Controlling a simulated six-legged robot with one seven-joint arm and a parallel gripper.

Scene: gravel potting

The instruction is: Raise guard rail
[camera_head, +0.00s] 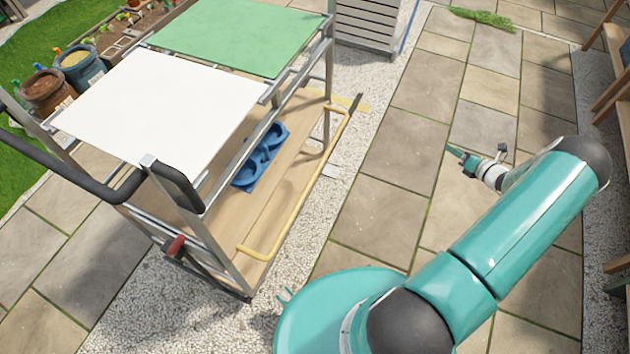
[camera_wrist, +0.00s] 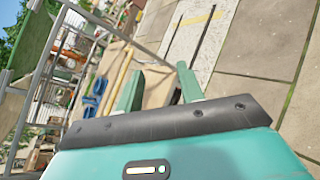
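The guard rail appears to be the yellow bar (camera_head: 304,192) on the metal cart. It sits low along the right edge of the cart's wooden lower shelf (camera_head: 225,218), with bent ends. A yellow bar also shows in the wrist view (camera_wrist: 121,72), beyond the left finger. My gripper (camera_head: 458,154) is to the right of the cart, over the paving and well apart from the rail. In the wrist view my gripper (camera_wrist: 159,88) has its two green fingers spread, with nothing between them.
A blue moulded tray (camera_head: 262,157) lies on the lower shelf. White (camera_head: 160,105) and green (camera_head: 240,35) panels top the cart. A red-gripped lever (camera_head: 175,246) is at its near end. A slatted grey box (camera_head: 365,22) stands behind. Paving between cart and arm is clear.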

